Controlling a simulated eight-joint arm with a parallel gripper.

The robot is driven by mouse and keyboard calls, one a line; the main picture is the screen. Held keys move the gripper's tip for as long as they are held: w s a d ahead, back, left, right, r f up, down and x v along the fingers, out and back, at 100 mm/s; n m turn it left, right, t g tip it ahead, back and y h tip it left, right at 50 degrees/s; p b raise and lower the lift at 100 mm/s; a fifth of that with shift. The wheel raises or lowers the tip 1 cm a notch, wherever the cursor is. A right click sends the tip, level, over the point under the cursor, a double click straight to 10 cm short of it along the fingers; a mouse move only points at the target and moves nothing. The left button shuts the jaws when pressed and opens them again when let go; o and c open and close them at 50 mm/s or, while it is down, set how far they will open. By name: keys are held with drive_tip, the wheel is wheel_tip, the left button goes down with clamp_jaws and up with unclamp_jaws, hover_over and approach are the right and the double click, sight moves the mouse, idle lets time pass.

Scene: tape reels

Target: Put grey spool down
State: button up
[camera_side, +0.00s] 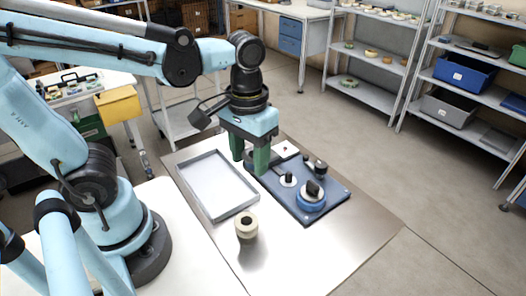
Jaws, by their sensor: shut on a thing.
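My gripper (250,163) has green fingers and points down over the far left part of the dark blue board (309,215). It is shut on the grey spool, which is small and mostly hidden between and behind the fingers. I cannot tell whether the spool touches the board. The board carries dark posts on light round bases, and a blue reel (311,202) with a dark knob sits near its right front side.
An empty grey tray (232,212) lies left of the board. A cream spool (246,227) stands on the metal table top (330,248) in front of the tray. The table's front right is clear. Shelves with bins stand behind.

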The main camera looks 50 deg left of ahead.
drive_tip(key=s+a+f+n, duration=0.1)
drive_tip(key=s+a+n, duration=0.3)
drive_tip(key=n, duration=0.4)
hover_over(205, 175)
wheel_tip(205, 175, down, 7)
drive_tip(key=shift+f, duration=0.1)
drive_tip(key=shift+w+f, duration=0.1)
drive_tip(key=shift+f, duration=1.85)
drive_tip(key=o, duration=1.1)
drive_tip(key=shift+f, duration=0.15)
